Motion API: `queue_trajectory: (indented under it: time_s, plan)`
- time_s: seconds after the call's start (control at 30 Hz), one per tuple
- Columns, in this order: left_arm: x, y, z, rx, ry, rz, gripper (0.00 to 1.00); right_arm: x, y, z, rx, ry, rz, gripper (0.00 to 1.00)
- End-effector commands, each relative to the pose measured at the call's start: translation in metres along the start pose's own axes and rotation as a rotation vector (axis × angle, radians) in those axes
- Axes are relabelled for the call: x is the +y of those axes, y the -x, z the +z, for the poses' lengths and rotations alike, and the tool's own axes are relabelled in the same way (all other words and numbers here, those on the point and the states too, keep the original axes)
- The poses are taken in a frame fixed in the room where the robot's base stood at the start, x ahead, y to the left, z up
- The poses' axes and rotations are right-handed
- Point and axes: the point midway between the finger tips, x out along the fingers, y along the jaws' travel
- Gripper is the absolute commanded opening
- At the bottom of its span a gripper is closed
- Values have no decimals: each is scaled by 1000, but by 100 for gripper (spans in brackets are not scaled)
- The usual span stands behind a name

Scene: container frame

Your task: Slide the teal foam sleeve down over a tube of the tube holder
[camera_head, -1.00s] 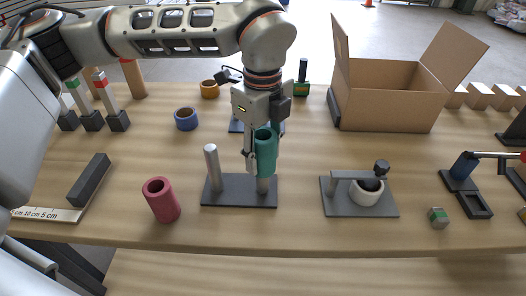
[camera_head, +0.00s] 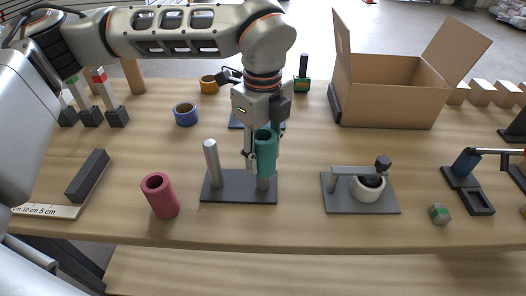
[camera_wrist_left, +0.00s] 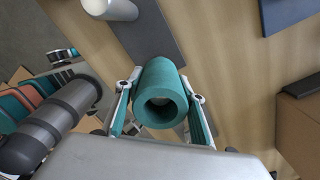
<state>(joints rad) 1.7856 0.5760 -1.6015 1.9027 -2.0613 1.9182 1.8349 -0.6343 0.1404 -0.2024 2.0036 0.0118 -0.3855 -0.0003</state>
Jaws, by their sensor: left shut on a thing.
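The teal foam sleeve (camera_head: 265,155) is upright in my left gripper (camera_head: 262,160), which is shut around its sides. The tube holder (camera_head: 224,190) is a dark flat base with two grey tubes. Its left tube (camera_head: 212,163) stands bare. The lower part of the right tube (camera_head: 263,184) shows directly below the sleeve, whose lower end is above the base. In the left wrist view the sleeve (camera_wrist_left: 160,77) sits between the two fingers, open end towards the camera. A paler patch shows in its bore; I cannot tell for sure whether it is the tube's top.
A red sleeve (camera_head: 160,197) stands left of the holder. A grey plate (camera_head: 343,205) with a white ring and an arm lies to the right. A blue ring (camera_head: 185,115) and an open cardboard box (camera_head: 389,95) are behind. The table in front of the holder is clear.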

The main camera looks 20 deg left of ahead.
Motion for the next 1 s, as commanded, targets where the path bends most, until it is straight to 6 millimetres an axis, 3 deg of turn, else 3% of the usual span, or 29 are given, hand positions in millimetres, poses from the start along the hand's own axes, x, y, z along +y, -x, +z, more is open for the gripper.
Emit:
queue_trajectory:
  time_s: [1.0]
  plan:
    - [0, -14, 0, 0, 0, 1, 28, 1, -3, 3, 0, 6, 3, 0]
